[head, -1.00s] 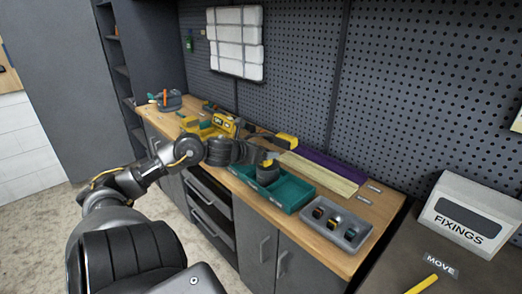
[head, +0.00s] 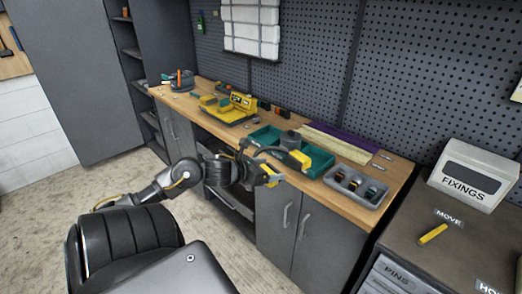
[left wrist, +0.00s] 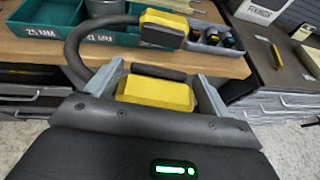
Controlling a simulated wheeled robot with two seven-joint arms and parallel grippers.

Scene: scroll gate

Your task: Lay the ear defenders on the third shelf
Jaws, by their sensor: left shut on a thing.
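The ear defenders have yellow-and-black cups and a black headband; they show in the head view (head: 298,158) and the left wrist view (left wrist: 154,93). My left gripper (head: 262,173) is shut on one yellow cup, in front of the bench's front edge. In the left wrist view the two grey fingers of my left gripper (left wrist: 155,88) flank this cup. The headband arcs left to the other cup, which overlaps the teal tray in view. The tall grey shelf unit (head: 123,35) stands at the far left with several shelves; which one is the third is unclear. My right gripper is out of view.
The wooden bench (head: 350,208) carries a teal tray (head: 322,168), a grey tray of small items (head: 356,187) and a yellow tool (head: 238,105). A FIXINGS box (head: 470,178) stands on the dark cabinet at right. The floor at left (head: 60,190) is clear.

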